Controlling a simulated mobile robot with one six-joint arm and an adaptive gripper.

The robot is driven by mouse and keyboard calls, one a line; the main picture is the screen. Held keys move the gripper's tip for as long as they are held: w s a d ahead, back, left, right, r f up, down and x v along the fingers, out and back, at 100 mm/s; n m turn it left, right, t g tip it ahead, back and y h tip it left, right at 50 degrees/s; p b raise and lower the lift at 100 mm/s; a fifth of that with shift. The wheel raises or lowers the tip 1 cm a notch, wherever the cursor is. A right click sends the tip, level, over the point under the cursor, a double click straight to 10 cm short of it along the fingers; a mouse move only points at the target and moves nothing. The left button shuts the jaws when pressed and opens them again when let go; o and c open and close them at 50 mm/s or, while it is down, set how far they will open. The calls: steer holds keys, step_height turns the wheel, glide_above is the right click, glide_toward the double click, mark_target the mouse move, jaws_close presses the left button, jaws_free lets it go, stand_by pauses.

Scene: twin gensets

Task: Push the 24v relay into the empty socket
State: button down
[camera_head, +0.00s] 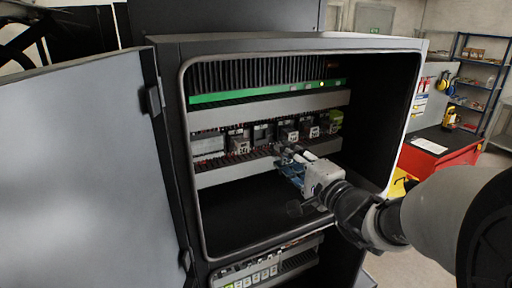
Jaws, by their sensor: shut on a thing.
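My gripper (285,154) reaches into the open cabinet from the right, its fingers pointing at the row of sockets. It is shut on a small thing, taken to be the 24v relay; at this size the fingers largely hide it. The fingertips are just below the middle of the row; I cannot tell whether the relay touches a socket. Several pale block-shaped relays sit in the row, one left of the fingers (238,142) and one above them (288,134). I cannot make out for sure which socket is empty.
Grey wiring ducts run above (270,108) and below (232,173) the row. The cabinet door (85,175) stands open at the left. The cabinet's right wall (402,125) is near my arm. A lower bay with several switches (255,275) is underneath. The space below the lower duct is mostly clear.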

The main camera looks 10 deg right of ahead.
steer(key=shift+w+a+r, duration=0.1)
steer(key=shift+w+r, duration=0.05)
steer(key=shift+w, duration=0.1)
steer(key=shift+p+x, duration=1)
steer(key=shift+x, duration=1)
steer(key=shift+b+x, duration=1.3)
steer(key=shift+x, duration=0.45)
steer(key=shift+d+b, duration=0.3)
steer(key=shift+b, duration=0.35)
steer(key=shift+w+a+b, duration=0.2)
steer(key=shift+w+b, duration=0.35)
steer(key=shift+b, duration=0.85)
steer(key=c, duration=1.2)
jaws_free()
